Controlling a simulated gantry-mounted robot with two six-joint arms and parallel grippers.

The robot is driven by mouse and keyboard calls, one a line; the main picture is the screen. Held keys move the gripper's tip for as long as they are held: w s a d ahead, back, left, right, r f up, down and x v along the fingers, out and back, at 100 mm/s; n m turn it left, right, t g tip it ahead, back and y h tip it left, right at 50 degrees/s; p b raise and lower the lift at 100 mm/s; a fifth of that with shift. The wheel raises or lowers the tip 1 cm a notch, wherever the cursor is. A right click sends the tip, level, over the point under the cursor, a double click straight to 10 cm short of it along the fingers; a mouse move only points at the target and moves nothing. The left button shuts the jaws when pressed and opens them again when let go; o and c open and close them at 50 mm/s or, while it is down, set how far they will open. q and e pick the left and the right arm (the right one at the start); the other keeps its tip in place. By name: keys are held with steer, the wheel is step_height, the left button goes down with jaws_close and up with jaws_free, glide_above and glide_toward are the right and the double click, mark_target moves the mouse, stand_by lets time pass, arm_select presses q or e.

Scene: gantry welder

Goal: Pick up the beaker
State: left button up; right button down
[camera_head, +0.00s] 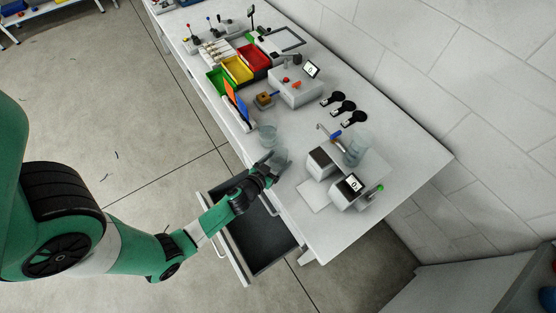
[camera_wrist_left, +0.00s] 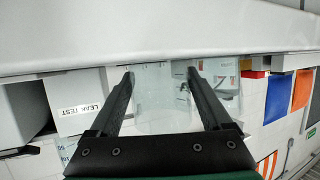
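A clear glass beaker (camera_head: 279,157) stands near the table's front edge in the head view. My left gripper (camera_head: 270,170) reaches it from the front left, and its dark fingers overlap it. In the left wrist view the beaker (camera_wrist_left: 160,98) shows between the two fingers of my left gripper (camera_wrist_left: 159,75), one finger along each side. Whether the fingers press on the glass or stand slightly apart from it cannot be told. A second clear vessel (camera_head: 268,134) stands just beyond it. My right gripper is not in view.
An open drawer (camera_head: 258,240) juts out below my left forearm. Grey devices (camera_head: 350,190) and a clear container (camera_head: 357,148) stand to the right. Coloured bins (camera_head: 237,69) and an orange-and-blue panel (camera_head: 235,98) stand farther back. The table's right end is clear.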

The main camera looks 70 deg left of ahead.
mark_target(282, 149)
arm_select(q)
steer(key=c, duration=0.9)
steer(key=shift+r, duration=0.15)
steer(key=shift+r+p, duration=0.25)
steer(key=shift+p, duration=0.15)
steer(key=r+p, duration=0.3)
steer(key=r, duration=0.1)
steer(key=shift+s+d+r+p, duration=0.1)
steer(key=shift+s+d+p, duration=0.1)
steer(key=shift+s+p, duration=0.15)
steer(key=s+d+r+p, duration=0.1)
steer(key=s+r, duration=0.1)
steer(key=s, duration=0.2)
steer(key=s+d+r+p, duration=0.2)
steer(key=s+r, duration=0.1)
steer(key=s, duration=0.1)
steer(key=s+d+r+p, duration=0.1)
steer(key=s+d+r, duration=0.1)
steer(key=s+r, duration=0.1)
steer(key=shift+s+d, duration=0.2)
steer(key=shift+s, duration=0.35)
